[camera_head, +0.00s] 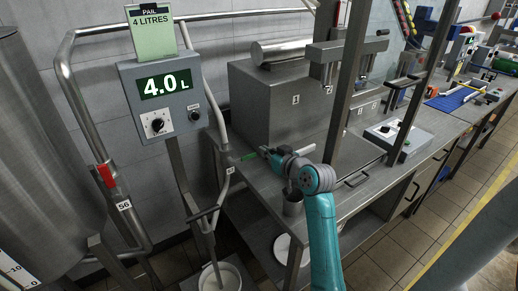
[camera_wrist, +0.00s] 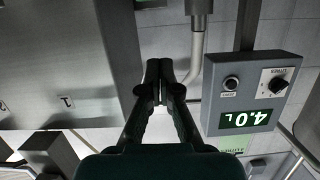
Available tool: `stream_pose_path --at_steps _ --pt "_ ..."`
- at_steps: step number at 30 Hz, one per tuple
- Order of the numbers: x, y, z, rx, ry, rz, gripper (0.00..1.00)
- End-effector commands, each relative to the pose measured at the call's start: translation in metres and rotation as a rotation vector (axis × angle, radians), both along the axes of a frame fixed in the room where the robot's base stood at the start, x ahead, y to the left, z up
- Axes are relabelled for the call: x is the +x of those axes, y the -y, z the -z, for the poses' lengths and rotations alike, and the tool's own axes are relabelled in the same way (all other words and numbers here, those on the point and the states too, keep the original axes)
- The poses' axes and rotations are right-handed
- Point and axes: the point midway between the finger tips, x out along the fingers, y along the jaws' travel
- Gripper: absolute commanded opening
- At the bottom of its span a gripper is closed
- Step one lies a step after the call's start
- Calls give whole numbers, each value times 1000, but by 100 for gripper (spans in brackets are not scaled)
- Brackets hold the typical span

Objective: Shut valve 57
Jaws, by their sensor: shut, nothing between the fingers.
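A green lever (camera_head: 249,155) sticks out to the right from the pipe behind the meter, above a small white tag (camera_head: 230,170) too small to read surely. My gripper (camera_head: 264,150) is at the lever's right end in the head view; I cannot tell whether they touch. In the wrist view my gripper (camera_wrist: 160,70) has its fingertips together and empty, in front of a grey pipe (camera_wrist: 196,55). No lever shows clearly there. A meter box (camera_head: 172,98) reads 4.0 L, under a sign (camera_head: 151,30) saying pail, 4 litres. A white pail (camera_head: 220,277) stands below, with a pale pipe or stream above it.
A red-handled valve (camera_head: 105,175) tagged 56 sits on the left pipe by a steel tank (camera_head: 25,150). The tiled floor at right is clear.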

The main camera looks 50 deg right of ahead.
Motion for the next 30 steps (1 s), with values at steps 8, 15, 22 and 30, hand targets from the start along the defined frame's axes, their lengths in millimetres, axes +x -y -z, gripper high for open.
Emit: stream_pose_path --at_steps 8,15,22,30 --pt "-15 -4 -4 0 0 1 0" --pt "-15 -4 -4 -1 0 0 0" --pt "-15 -4 -4 -1 0 0 0" --pt "-15 -4 -4 0 0 0 0"
